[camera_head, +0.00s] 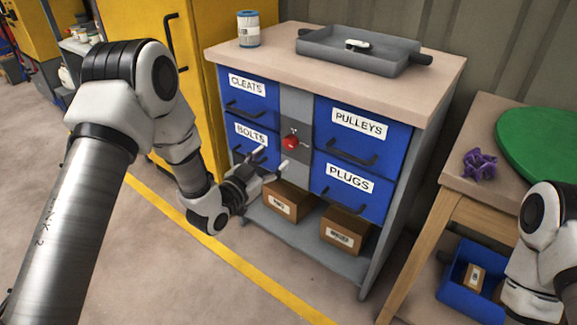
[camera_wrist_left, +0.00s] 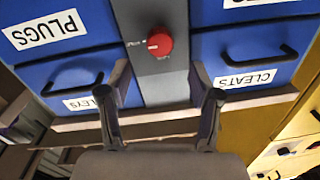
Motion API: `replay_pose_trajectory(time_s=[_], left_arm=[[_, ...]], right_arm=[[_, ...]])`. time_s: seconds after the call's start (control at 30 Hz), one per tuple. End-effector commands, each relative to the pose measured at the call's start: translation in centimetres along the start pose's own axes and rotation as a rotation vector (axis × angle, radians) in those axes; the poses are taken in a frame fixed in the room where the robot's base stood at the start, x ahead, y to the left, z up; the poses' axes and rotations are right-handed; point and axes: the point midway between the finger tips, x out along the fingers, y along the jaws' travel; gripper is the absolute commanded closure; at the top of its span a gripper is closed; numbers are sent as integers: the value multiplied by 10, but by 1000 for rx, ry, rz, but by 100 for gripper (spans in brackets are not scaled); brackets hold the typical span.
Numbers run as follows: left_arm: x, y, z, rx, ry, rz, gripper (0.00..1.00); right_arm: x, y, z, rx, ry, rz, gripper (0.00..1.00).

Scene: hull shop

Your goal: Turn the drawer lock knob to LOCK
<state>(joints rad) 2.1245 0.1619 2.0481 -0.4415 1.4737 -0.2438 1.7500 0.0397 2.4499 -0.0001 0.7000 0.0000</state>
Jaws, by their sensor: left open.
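The red round lock knob (camera_head: 291,142) sits on the grey strip (camera_head: 295,105) between the blue drawer columns of the cabinet. In the left wrist view the knob (camera_wrist_left: 159,43) shows a pale mark toward the picture's left, with small labels beside and below it, too small to read. My left gripper (camera_head: 272,158) is open and empty, just in front of the cabinet, below and left of the knob in the head view. In the left wrist view the fingers of my left gripper (camera_wrist_left: 160,78) stand apart, with the knob beyond the gap, not touched. My right gripper is out of view.
Drawers marked CLEATS (camera_head: 248,95), BOLTS (camera_head: 248,140), PULLEYS (camera_head: 361,135) and PLUGS (camera_head: 349,185) look shut; their dark handles protrude. A grey tray (camera_head: 335,52) and can (camera_head: 248,29) are on top. A wooden table (camera_head: 455,170) stands right.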

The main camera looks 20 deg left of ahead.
Motion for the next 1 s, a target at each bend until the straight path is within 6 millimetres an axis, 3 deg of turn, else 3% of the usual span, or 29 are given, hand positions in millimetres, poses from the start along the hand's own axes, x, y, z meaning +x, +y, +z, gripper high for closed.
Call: replay_pose_trajectory(time_s=[0.4, 0.7, 0.87, 1.0], left_arm=[[68, 1, 0, 2, 0, 1, 36], [74, 0, -2, -1, -3, 0, 36], [74, 0, -2, -1, -3, 0, 93], [74, 0, -2, -1, -3, 0, 97]], right_arm=[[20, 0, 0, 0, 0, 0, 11], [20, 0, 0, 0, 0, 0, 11], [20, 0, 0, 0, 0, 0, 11], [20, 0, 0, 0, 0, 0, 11]])
